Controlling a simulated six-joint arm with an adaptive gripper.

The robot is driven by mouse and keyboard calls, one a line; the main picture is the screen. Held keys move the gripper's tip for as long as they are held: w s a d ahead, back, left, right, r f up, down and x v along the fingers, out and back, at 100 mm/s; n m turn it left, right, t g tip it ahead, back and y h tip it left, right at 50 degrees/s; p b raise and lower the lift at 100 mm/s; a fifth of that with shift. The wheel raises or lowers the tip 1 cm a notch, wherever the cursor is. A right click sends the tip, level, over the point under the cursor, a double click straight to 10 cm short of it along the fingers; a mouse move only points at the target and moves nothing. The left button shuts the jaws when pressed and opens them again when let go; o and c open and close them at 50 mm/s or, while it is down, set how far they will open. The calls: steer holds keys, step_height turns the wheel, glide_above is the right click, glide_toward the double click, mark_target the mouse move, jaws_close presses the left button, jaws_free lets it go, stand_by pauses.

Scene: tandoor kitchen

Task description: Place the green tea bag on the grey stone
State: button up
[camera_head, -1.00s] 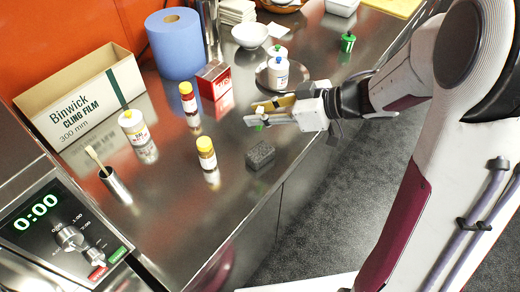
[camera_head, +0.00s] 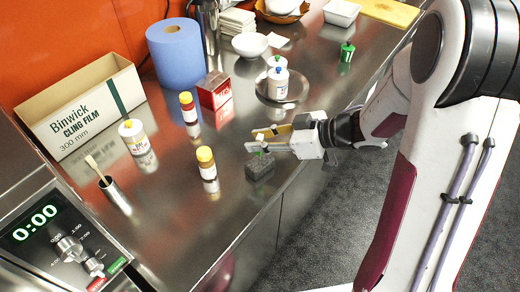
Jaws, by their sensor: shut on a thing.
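The grey stone (camera_head: 260,169), a dark speckled block, sits near the front edge of the steel counter. My gripper (camera_head: 262,143) reaches in from the right, with its fingertips over the stone. It is shut on the tea bag (camera_head: 260,153), of which only a small green and whitish bit shows below the fingers. The tea bag is just above the stone or touching it; I cannot tell which. The fingers hide part of the bag.
A yellow-capped bottle (camera_head: 207,165) stands left of the stone. Behind are another yellow-capped bottle (camera_head: 188,105), a red box (camera_head: 212,93) and a steel plate (camera_head: 291,91) with white jars. A green-lidded jar (camera_head: 346,52) stands farther back. Counter (camera_head: 190,225) in front is clear.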

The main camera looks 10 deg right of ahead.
steer(key=shift+f, duration=2.1)
steer(key=shift+f, duration=0.1)
steer(key=o, duration=0.7)
steer(key=shift+o, duration=0.2)
steer(key=shift+r, duration=0.2)
steer(key=v, duration=1.2)
steer(key=shift+f, duration=0.1)
